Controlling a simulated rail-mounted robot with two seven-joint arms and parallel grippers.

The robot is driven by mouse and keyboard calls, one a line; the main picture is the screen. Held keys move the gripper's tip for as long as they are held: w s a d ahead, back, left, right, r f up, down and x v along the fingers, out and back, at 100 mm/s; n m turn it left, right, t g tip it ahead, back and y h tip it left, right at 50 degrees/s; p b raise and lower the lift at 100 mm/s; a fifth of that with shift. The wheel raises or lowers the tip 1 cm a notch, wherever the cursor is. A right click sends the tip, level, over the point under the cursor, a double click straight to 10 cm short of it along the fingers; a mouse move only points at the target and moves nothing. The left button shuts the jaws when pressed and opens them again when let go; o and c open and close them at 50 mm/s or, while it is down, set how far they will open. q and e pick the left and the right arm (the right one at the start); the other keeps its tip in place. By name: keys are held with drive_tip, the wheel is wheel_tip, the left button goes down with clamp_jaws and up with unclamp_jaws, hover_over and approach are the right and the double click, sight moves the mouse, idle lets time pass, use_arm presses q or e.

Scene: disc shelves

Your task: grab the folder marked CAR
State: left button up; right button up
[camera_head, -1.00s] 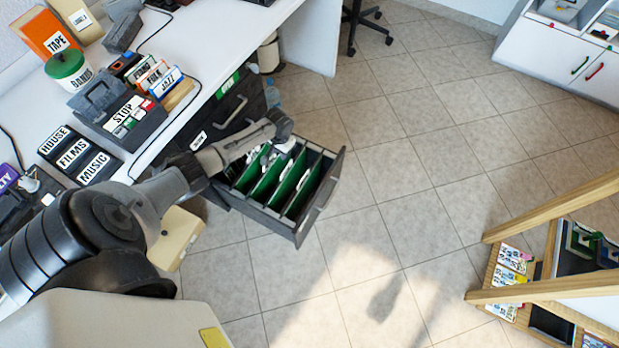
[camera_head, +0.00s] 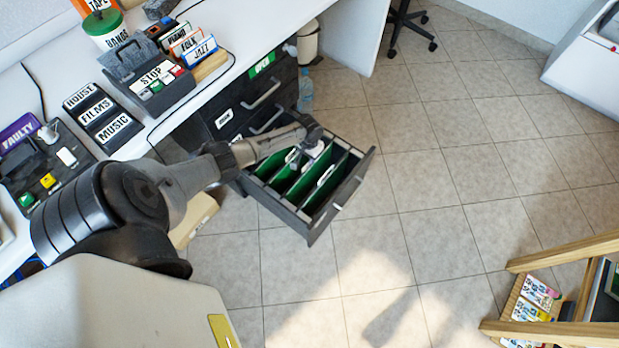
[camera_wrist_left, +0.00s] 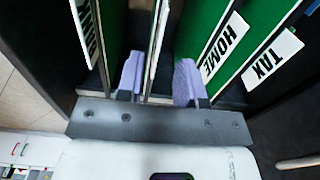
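An open dark drawer (camera_head: 322,218) of hanging green folders (camera_head: 326,179) juts out from the desk cabinet. My left gripper (camera_wrist_left: 157,72) is down among the folders, its two lavender finger pads apart. One thin folder (camera_wrist_left: 156,45) stands edge-on between the pads, nearer the left one; its label cannot be read. Another label (camera_wrist_left: 87,35) on the left shows too obliquely to read. I cannot make out CAR on any folder. My right gripper is not in view.
The white desk (camera_head: 262,28) holds a STOP box (camera_head: 160,88), HOUSE, FILMS and MUSIC boxes (camera_head: 103,112) and a FAULTY tray (camera_head: 45,165). A bottle (camera_head: 305,90) stands behind the drawer. A wooden frame (camera_head: 560,252) is at right. The tiled floor (camera_head: 440,180) between is clear.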

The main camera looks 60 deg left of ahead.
use_arm(q)
drive_tip(key=shift+w+f+b, duration=0.1)
drive_tip(key=shift+f+b, duration=0.6)
drive_tip(key=shift+f, duration=0.1)
wheel_tip(320, 180, down, 4)
drive_tip(key=b, duration=0.3)
drive_tip(key=shift+r, duration=0.25)
drive_tip(key=shift+r, duration=0.1)
clamp_jaws()
